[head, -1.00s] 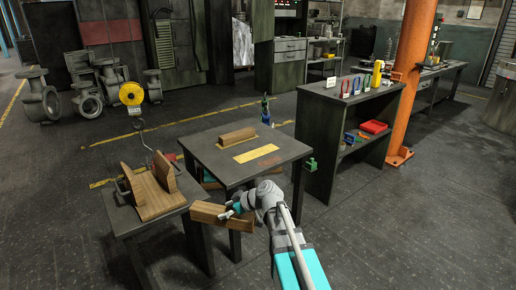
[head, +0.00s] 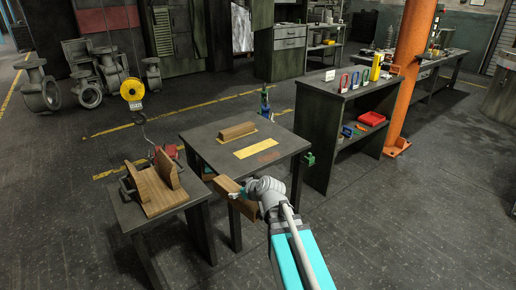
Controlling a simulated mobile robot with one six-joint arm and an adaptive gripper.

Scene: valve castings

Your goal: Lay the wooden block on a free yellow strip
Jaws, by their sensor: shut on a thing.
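My gripper (head: 242,194) is shut on a wooden block (head: 226,185). It holds the block in front of the dark table (head: 208,146), near its front edge. The block is tilted in the picture, and my gripper hides part of it. A free yellow strip (head: 256,148) lies on the tabletop, with nothing on it. Behind it, another wooden block (head: 236,130) lies on a second yellow strip, of which only the edges show.
A lower stand (head: 131,212) at left carries a wooden cradle with upright boards (head: 152,188). A yellow hoist (head: 132,90) hangs above it. A green-and-blue bottle-like item (head: 265,104) is at the table's back edge. A shelf unit (head: 325,100) and orange column (head: 408,75) stand right.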

